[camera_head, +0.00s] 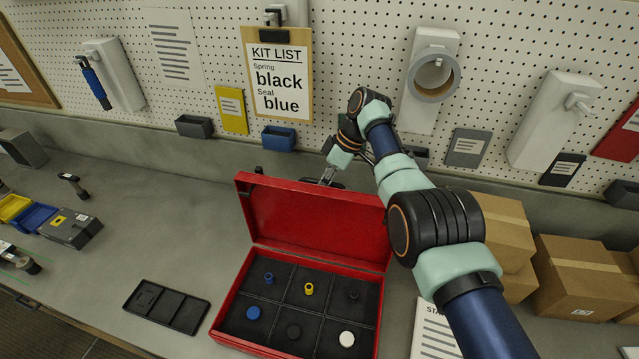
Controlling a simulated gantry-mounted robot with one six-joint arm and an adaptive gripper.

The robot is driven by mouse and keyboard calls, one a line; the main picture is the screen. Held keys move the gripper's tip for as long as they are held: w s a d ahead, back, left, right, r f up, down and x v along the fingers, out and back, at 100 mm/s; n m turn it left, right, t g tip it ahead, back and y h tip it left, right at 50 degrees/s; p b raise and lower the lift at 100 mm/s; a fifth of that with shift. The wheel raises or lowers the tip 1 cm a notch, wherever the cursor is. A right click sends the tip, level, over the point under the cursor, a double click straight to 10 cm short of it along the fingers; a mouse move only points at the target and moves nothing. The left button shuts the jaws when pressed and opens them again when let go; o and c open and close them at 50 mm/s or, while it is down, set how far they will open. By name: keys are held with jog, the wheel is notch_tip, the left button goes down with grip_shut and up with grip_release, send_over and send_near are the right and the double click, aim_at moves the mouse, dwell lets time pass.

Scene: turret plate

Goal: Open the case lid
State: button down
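The red case (231,306) stands on the bench with its red lid (312,217) raised, tilted up at the back. Its dark interior is split into compartments. The back row holds a blue, a yellow and a black small part; the front row holds a blue, a black and a white disc. My gripper (326,178) is behind the lid's top edge, near its middle. The gripper is small here and partly hidden by the lid, so I cannot tell whether its fingers are open or touch the lid. My arm covers the lid's right end.
A black tray (167,306) lies left of the case. Cardboard boxes (577,272) stand at the right, and a paper sheet (433,332) lies beside the case. A pegboard wall with a kit list (280,78) rises behind.

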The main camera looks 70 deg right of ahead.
jog(key=shift+s+f, duration=0.15)
jog(key=shift+f, duration=0.05)
jog(key=c, duration=1.2)
grip_release()
jog(key=shift+s, duration=0.2)
jog(key=shift+o, duration=0.3)
jog(key=shift+w, duration=0.15)
jog(key=shift+r, duration=0.1)
jog(key=shift+w, duration=0.1)
